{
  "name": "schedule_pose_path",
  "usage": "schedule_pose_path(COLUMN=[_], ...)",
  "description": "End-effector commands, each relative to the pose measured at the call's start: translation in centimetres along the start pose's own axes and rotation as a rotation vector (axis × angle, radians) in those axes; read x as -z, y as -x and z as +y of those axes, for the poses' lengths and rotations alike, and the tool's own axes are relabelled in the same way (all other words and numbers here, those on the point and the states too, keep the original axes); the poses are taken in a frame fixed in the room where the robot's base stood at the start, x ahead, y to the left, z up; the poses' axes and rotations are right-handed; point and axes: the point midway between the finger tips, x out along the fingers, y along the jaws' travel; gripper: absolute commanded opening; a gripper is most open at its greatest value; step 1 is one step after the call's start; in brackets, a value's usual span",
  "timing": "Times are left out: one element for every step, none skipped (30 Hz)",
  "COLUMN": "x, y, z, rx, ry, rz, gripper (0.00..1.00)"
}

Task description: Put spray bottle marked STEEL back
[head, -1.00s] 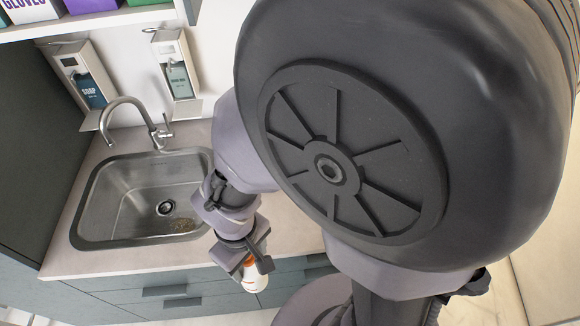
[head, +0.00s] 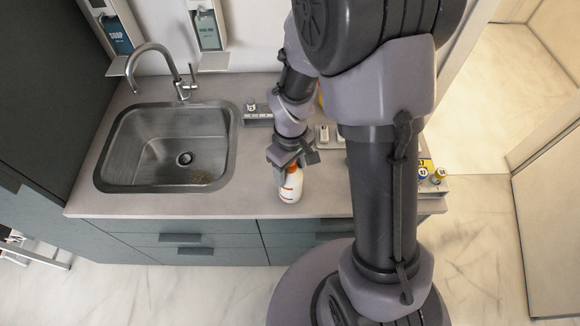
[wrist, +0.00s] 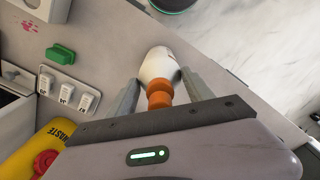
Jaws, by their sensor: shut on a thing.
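A white spray bottle (head: 291,187) with an orange top is held in my gripper (head: 290,163), over or at the front edge of the counter right of the sink. The wrist view shows the bottle (wrist: 159,66) and its orange neck between the two grey fingers of my gripper (wrist: 165,88). My gripper is shut on it near the top. The marking on the bottle cannot be read. I cannot tell whether its base touches the counter.
The steel sink (head: 232,150) and tap are to the left. A green block (wrist: 61,54) and a yellow waste container (wrist: 62,135) are near. Small jars stand at the right.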

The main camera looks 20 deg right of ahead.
Motion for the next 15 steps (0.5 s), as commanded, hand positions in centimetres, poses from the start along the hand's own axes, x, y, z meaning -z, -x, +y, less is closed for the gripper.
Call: schedule_pose_path(x=[0.06, 0.06, 0.06, 0.06, 0.06, 0.05, 0.05, 0.05, 0.05, 0.02, 0.02, 0.02, 0.02, 0.02, 0.02], y=[0.12, 0.16, 0.19, 0.20, 0.18, 0.08, -0.05, -0.17, -0.30, -0.26, -0.21, -0.19, -0.18, -0.18, -0.17], z=[0.01, 0.01, 0.00, 0.00, 0.00, -0.01, -0.01, -0.01, -0.02, -0.03, -0.03, -0.04, -0.04, -0.04, -0.04], rx=[-0.001, -0.001, -0.001, -0.001, -0.001, -0.001, -0.001, -0.001, -0.001, 0.000, 0.000, 0.000, 0.000, 0.000, 0.000], ry=[0.000, 0.000, 0.000, 0.000, 0.000, 0.000, 0.000, 0.000, 0.000, 0.000, 0.000, 0.000, -0.001, 0.000, -0.001], rz=[0.002, 0.002, 0.002, 0.002, 0.002, 0.002, 0.002, 0.002, 0.002, 0.001, 0.001, 0.001, 0.001, 0.001, 0.001], gripper=[0.00, 0.00, 0.00, 0.00, 0.00, 0.00, 0.00, 0.00, 0.00, 0.64, 0.70, 0.78, 0.82, 0.82, 0.82])
